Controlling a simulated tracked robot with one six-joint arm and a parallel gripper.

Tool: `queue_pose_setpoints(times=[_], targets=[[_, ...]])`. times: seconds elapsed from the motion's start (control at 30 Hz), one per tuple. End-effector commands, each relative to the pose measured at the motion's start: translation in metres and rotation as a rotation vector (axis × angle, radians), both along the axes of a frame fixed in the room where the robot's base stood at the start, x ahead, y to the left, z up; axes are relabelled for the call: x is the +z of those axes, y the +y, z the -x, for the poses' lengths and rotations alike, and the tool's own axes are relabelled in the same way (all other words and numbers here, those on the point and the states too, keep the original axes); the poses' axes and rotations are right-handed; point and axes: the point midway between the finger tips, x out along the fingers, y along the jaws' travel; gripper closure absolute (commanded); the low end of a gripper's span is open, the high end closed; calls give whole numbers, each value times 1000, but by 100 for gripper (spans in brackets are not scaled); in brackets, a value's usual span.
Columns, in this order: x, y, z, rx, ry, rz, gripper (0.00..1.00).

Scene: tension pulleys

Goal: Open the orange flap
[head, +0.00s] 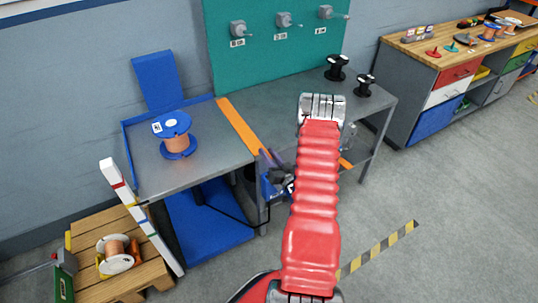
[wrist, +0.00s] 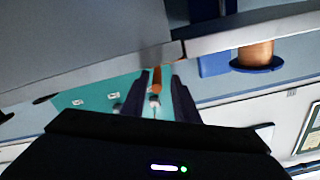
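The orange flap (head: 238,124) is a long, narrow strip lying across the grey workbench, between the spool side and the pulley side. Its near end reaches the bench's front edge. My gripper (head: 272,168) is at that front edge, close to the near end, and is partly hidden by my red arm. In the wrist view, which looks upside down, the dark fingers of my gripper (wrist: 158,76) stand apart. An orange piece (wrist: 157,80), apparently the flap's end, shows in the gap between them. No finger visibly touches it.
A blue spool with copper wire (head: 176,138) stands on the bench (head: 210,170) left of the flap. A white striped post (head: 135,210) and a wooden pallet (head: 130,285) are at the left. The floor at right is clear.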

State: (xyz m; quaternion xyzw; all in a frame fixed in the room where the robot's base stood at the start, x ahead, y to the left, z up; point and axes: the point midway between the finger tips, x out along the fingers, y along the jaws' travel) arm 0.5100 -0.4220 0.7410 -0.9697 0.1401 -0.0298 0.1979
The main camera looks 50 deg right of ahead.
Motion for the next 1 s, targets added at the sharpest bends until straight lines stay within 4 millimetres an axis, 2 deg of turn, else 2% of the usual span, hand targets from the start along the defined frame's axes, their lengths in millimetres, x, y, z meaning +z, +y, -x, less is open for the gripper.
queue_pose_setpoints(times=[0.23,0.37,0.57,1.0], targets=[[-1,0,2,-2,3,-2,71],[-2,3,10,-2,4,-3,71],[-2,9,36,-3,4,-3,71],[-2,30,107,-4,2,-3,71]])
